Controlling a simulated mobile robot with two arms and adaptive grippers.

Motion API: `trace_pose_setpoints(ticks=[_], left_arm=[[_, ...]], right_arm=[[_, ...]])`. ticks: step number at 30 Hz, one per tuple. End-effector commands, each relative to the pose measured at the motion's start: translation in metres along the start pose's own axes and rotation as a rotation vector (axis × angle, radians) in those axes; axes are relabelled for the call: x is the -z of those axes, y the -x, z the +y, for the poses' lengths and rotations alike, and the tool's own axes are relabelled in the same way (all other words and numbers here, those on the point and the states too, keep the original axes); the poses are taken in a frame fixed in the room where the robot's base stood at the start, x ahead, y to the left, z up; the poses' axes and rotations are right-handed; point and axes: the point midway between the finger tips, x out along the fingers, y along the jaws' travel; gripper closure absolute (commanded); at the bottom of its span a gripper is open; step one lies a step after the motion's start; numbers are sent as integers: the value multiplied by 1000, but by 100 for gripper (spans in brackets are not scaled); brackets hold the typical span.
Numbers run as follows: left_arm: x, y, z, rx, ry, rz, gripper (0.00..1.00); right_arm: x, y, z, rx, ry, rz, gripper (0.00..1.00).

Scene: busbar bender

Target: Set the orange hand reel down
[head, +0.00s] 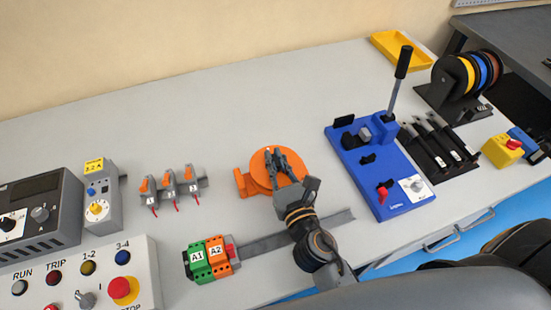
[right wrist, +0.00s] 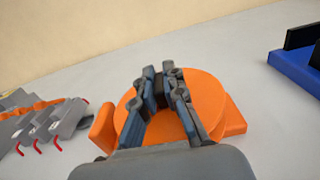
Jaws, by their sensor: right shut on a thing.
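The orange hand reel (head: 261,175) is at the middle of the grey table in the head view, a round disc with an orange block at its left side. It also fills the middle of the right wrist view (right wrist: 205,88). My right gripper (head: 275,155) reaches over the reel from the front right. Its fingers (right wrist: 160,72) lie over the disc and are shut on part of the reel, which they hide. Whether the reel touches the table is hard to tell. My left gripper is not in view.
A blue bender (head: 372,172) with an upright black-handled lever stands to the right. Small grey breakers (head: 170,186) are to the left. Green and orange terminal blocks (head: 208,260) sit on a metal rail in front. The table behind the reel (head: 250,110) is clear.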

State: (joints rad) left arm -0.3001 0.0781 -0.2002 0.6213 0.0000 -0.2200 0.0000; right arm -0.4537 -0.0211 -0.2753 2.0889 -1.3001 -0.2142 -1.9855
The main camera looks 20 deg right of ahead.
Motion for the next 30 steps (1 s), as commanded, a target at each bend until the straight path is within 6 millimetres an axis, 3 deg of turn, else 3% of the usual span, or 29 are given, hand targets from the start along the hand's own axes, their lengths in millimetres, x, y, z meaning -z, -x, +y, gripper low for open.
trace_pose_setpoints(ticks=[5,6,9,20,30], left_arm=[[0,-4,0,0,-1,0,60],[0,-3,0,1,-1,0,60],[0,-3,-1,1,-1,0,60],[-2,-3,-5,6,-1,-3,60],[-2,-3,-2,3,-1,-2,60]], right_arm=[[2,0,0,-1,-1,-4,100],[1,0,0,-1,-1,-4,82],[1,0,0,-1,0,-3,63],[4,2,0,1,0,1,63],[5,33,-1,4,-1,7,63]])
